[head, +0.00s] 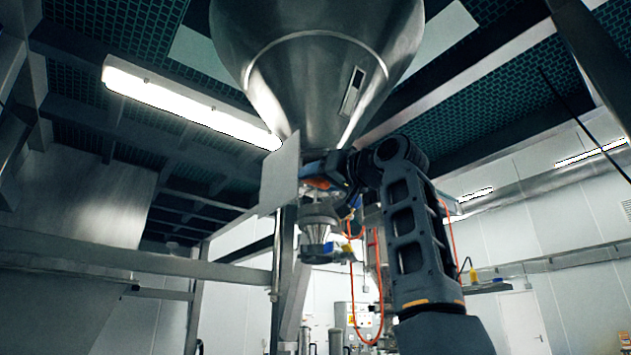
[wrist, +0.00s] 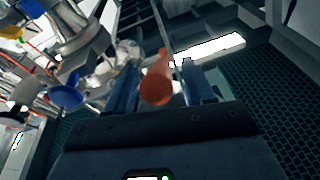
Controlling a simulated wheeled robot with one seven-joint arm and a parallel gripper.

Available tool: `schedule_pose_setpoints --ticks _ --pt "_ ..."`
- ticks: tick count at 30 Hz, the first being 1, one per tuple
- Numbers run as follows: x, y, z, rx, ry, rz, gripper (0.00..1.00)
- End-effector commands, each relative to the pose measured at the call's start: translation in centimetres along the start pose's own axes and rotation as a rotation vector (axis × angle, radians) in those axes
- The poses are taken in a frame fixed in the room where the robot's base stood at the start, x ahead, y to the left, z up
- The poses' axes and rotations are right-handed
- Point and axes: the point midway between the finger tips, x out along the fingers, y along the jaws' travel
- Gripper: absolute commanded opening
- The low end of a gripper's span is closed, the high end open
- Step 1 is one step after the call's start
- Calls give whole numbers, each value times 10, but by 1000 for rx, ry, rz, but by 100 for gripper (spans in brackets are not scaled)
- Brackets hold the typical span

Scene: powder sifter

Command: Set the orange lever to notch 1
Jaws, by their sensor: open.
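The orange lever (wrist: 157,84) shows in the wrist view with its round end towards the camera. My gripper (wrist: 160,66) is open, with one dark finger on each side of the lever and a visible gap on both sides. In the head view my gripper (head: 322,168) is below the steel hopper. A small orange patch of the lever (head: 316,184) shows beside it, mostly hidden by the gripper and a pale flat panel (head: 280,174). No notch marks can be made out in either view.
The large steel hopper (head: 318,50) hangs just above my arm. Valve fittings (head: 318,225) and orange hoses (head: 376,270) are below the gripper. Steel beams (head: 130,258) cross at left. A round steel part (wrist: 80,35) and blue knobs show at left in the wrist view.

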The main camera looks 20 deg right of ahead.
Motion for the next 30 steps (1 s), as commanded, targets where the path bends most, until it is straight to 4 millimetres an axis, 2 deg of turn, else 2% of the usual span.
schedule_pose_setpoints --ticks 6,12,23,26,30 --pt "-37 1 3 -1 4 1 53" --pt "-62 1 2 0 2 1 53" --pt "-68 1 1 1 0 1 53" --pt "-68 1 2 1 0 2 44" --pt "-65 7 14 6 -3 9 31"
